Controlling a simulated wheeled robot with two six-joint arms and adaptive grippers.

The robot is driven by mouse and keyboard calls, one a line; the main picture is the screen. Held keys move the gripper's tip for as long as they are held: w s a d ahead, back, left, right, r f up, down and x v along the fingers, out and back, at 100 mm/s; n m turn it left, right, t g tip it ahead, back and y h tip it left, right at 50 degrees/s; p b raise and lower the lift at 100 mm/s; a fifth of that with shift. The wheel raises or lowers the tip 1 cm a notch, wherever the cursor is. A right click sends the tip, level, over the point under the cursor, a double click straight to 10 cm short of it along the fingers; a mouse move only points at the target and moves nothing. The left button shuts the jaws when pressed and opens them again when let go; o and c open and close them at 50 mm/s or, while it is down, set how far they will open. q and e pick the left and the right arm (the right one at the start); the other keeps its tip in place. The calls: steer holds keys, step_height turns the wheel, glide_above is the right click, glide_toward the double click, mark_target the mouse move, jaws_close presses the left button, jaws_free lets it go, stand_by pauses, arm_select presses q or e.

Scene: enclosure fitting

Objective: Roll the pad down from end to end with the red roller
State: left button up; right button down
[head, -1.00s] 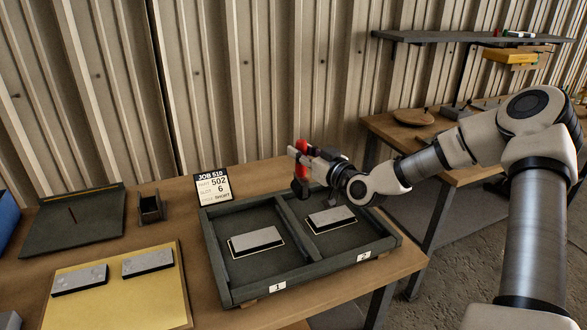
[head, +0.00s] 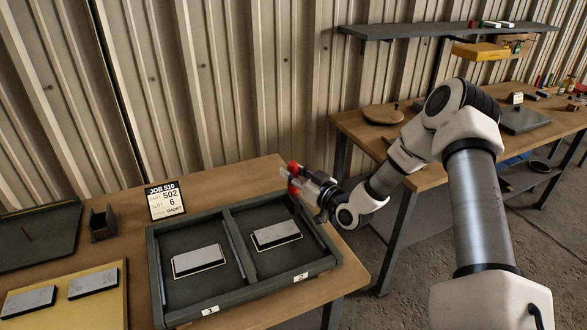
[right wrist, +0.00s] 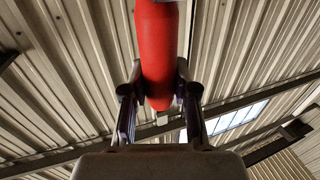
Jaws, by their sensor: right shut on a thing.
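My right gripper (head: 291,179) is shut on the red roller (head: 293,167), near the back right corner of the tray. In the right wrist view, the roller's red body (right wrist: 158,50) stands between the two fingers. Its far end is cut off by the top edge. Grey pad-like blocks lie in the tray (head: 190,315), one in compartment 1 (head: 199,260) and one in compartment 2 (head: 276,234), each within a pale outline. Which one is the task's pad I cannot tell. The roller is apart from both. My left gripper is out of view.
Two more grey blocks (head: 93,282) lie on a yellow mat (head: 113,310) at left. A job card (head: 166,201) and a small dark holder (head: 103,224) stand behind the tray. A second bench (head: 360,125) and a shelf (head: 440,32) are at right.

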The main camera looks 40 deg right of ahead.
mark_target(294, 193)
steer(key=shift+s+d+f, duration=0.1)
steer(key=shift+d+f, duration=0.25)
steer(key=f+b, duration=0.4)
steer(key=shift+a+f, duration=0.2)
steer(key=shift+f, duration=0.05)
steer(key=shift+d+f+b, duration=0.1)
steer(key=shift+f+b, duration=0.3)
steer(key=shift+b, duration=0.2)
steer(key=shift+r, duration=0.1)
steer(key=shift+f+b, duration=0.55)
steer(key=shift+f, duration=0.15)
